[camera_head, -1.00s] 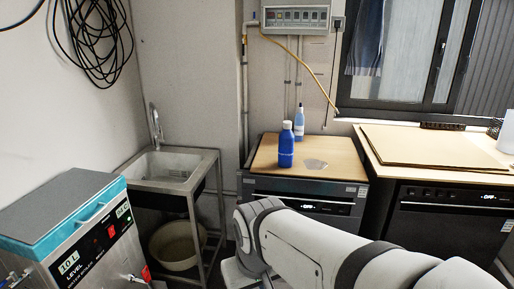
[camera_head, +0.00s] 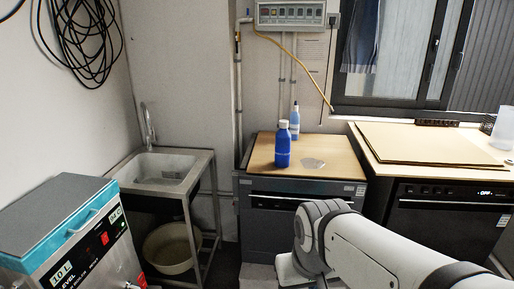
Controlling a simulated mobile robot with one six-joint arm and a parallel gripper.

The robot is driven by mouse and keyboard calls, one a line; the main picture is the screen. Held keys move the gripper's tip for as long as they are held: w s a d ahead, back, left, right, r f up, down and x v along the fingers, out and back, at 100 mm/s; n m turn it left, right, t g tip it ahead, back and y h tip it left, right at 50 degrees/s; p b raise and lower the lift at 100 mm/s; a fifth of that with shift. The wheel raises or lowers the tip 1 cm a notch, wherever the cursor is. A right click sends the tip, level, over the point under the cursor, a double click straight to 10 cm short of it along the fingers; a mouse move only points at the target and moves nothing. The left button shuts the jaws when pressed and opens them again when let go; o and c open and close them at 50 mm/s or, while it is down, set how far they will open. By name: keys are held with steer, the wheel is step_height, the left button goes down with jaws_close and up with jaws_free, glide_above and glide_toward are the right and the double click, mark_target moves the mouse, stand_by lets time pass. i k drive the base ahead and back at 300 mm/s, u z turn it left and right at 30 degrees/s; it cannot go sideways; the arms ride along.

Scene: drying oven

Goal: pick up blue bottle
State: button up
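A blue bottle (camera_head: 283,146) with a pale cap stands upright on the wooden top (camera_head: 262,157) of a dark oven-like appliance. A second, slimmer bottle (camera_head: 295,121), lighter blue with a narrow spray-like top, stands behind it and slightly right. My arm (camera_head: 370,245) reaches in from the lower right, in front of the appliance. My gripper's fingers are not visible. The blue bottle stands free, with nothing touching it from the front.
A metal sink (camera_head: 165,170) stands left, with a pale basin (camera_head: 172,247) below. A water boiler (camera_head: 75,235) is at front left. A counter with cardboard sheets (camera_head: 425,143) is at right. A flat grey patch (camera_head: 313,164) lies right of the bottle.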

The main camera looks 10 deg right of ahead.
mark_target(283, 142)
steer(key=u, duration=0.05)
steer(key=i, duration=1.65)
steer(key=z, duration=0.1)
